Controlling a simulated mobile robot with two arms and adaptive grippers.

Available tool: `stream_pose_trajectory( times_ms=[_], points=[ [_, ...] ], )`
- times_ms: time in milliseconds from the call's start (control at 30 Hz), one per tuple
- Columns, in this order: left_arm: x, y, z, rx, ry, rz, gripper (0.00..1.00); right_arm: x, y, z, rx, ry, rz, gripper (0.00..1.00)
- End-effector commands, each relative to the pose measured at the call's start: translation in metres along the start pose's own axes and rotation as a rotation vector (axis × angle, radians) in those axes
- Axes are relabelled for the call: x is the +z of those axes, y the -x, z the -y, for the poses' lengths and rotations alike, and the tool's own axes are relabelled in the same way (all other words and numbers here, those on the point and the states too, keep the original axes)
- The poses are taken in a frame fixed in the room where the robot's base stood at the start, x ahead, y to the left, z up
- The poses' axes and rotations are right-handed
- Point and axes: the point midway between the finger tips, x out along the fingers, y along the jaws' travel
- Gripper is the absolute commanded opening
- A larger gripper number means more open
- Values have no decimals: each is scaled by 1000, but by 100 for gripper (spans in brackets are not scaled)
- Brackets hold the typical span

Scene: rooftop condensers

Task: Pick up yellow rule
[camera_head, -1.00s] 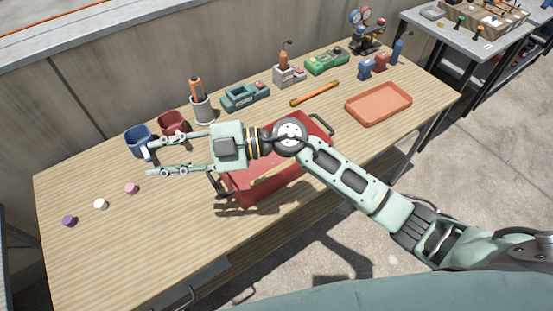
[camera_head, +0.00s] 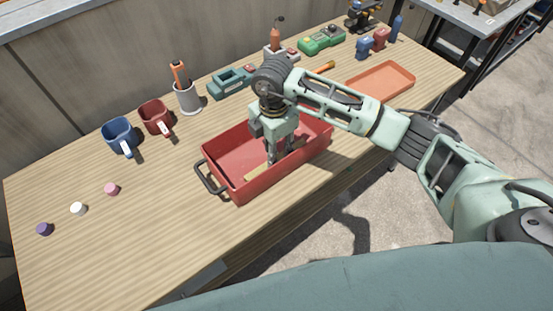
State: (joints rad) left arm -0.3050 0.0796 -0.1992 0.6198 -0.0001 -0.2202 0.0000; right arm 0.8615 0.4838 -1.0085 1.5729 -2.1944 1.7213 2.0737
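The yellow rule (camera_head: 258,172) lies in the red tray (camera_head: 237,191), near its front wall. Only its left part shows clearly; my gripper hides the rest. My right gripper (camera_head: 280,157) points straight down inside the tray, over the rule. Its two fingers look apart, with their tips low near the rule. Whether they touch the rule cannot be made out. My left gripper is not in the picture.
Blue (camera_head: 120,138) and red mugs (camera_head: 156,119) and a grey cup (camera_head: 187,98) stand behind left. Small pink, white and purple pieces (camera_head: 44,229) lie at left. An orange tray (camera_head: 385,80) is at right. The front-left table is clear.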

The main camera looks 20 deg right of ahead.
Motion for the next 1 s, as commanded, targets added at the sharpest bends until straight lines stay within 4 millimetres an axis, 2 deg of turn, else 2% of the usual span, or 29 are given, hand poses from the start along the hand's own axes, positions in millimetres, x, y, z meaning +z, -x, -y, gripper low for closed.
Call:
stream_pose_trajectory(
  times_ms=[100, 233, 533, 833, 1000],
  points=[
    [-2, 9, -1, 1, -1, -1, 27, 8, -17, 4, -6, -2, 0, 28],
    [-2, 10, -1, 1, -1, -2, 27, 7, -34, 3, -3, 1, -1, 28],
    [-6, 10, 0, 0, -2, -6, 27, 7, -39, 2, -1, 2, -1, 28],
    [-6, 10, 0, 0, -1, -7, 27, 7, -39, 2, 0, 2, -1, 2],
    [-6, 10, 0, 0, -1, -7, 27, 7, -39, 2, 0, 2, -2, 0]
  ],
)
